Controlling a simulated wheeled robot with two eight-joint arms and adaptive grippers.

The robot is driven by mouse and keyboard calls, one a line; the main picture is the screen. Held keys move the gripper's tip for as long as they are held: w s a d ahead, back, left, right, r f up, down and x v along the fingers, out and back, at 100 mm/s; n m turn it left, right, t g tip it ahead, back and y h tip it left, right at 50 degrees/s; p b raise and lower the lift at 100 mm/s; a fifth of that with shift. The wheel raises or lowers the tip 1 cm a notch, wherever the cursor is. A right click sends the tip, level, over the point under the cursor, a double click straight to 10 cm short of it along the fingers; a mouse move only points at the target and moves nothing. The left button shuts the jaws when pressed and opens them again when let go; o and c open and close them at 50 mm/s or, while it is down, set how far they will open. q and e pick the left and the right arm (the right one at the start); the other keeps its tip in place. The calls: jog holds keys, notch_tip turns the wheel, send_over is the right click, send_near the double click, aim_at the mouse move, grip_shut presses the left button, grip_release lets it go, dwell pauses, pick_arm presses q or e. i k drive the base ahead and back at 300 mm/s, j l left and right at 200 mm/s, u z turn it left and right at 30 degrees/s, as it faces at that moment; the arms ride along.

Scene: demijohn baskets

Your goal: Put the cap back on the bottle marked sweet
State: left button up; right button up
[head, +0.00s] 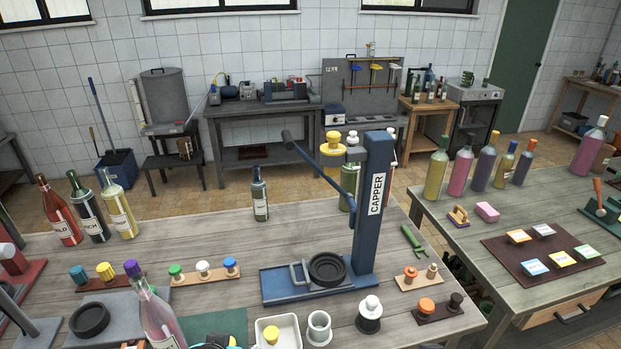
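No bottle label clearly reads "sweet". A red bottle (60,214), a dark bottle (88,210) and a yellow bottle (118,207) stand upright at the table's left, with labels too small to read surely. A dark grey-green bottle (260,196) with a pale label stands alone at the back. A pink bottle (160,318) is cut off at the front edge; a purple top shows at its neck. Loose caps or stoppers include a yellow one (271,335) in a white tray (260,324), plus green (175,269), white (203,267) and blue (230,263) ones on a rack. Neither gripper shows clearly.
A blue capper (376,205) with a lever and round black seat stands mid-table. Small racks with orange caps (411,272) lie to its right. A white cup (319,327) is in front. The right table (450,255) holds several bottles and coloured cards. Bare wood lies around the lone bottle.

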aim_at(158, 321)
jog(key=u, duration=1.4)
